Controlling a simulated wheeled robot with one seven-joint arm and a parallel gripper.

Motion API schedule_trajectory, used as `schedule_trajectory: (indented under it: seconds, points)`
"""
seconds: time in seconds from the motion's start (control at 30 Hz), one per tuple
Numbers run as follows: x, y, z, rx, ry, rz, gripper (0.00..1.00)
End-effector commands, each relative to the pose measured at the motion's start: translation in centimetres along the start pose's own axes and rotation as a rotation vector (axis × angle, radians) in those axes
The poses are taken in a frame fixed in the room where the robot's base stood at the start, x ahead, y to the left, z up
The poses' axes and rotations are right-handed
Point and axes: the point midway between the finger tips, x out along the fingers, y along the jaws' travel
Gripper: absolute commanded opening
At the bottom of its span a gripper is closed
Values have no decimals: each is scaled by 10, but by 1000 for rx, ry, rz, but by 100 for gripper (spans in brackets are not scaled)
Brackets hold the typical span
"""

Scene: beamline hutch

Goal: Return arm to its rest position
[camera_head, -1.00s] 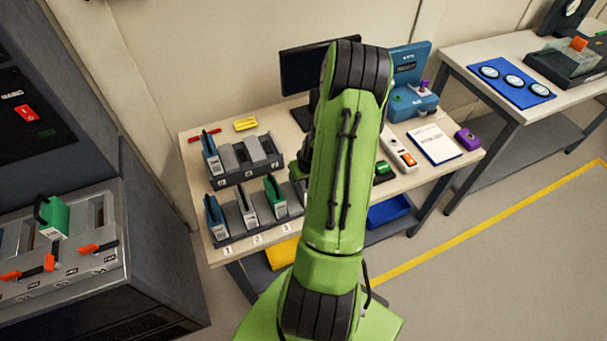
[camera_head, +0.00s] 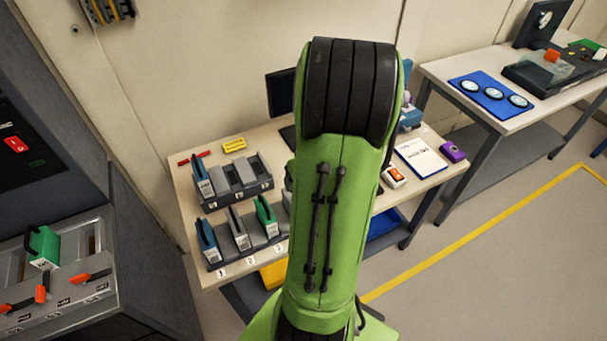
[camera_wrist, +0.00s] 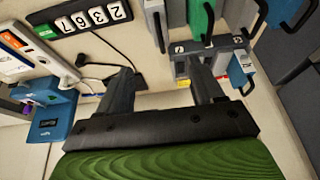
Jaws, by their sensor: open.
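My green arm rises through the middle of the head view, its black-ringed joint high in front of the workbench (camera_head: 183,218). It hides much of the bench and the monitor, and my gripper is hidden in that view. In the wrist view my gripper (camera_wrist: 165,80) shows two dark fingers spread well apart with nothing between them. The bench top and its items show beyond the fingers, and the fingers look clear of them.
Slotted racks (camera_head: 233,190) with blue, grey and green handled modules stand on the bench's left. A grey cabinet (camera_head: 130,265) stands at far left. A second table (camera_head: 440,73) with a blue mat (camera_head: 470,88) is at right. The floor at right (camera_head: 500,265) is open.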

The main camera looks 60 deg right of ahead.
Motion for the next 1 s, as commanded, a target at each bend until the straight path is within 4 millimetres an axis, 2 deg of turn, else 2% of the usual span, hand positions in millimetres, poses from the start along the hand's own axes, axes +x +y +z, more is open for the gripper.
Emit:
schedule_trajectory:
  seconds: [0.1,0.73,0.77,0.87,0.93,1.0]
  points:
    - [-8,0,0,0,0,-1,66]
    - [-10,-4,-1,-9,0,-1,66]
    - [-12,-9,-3,-20,1,-2,66]
    - [-35,-46,-14,-97,4,-9,66]
    - [-60,-85,-18,-172,10,-18,66]
    - [-88,-124,-13,-243,18,-31,66]
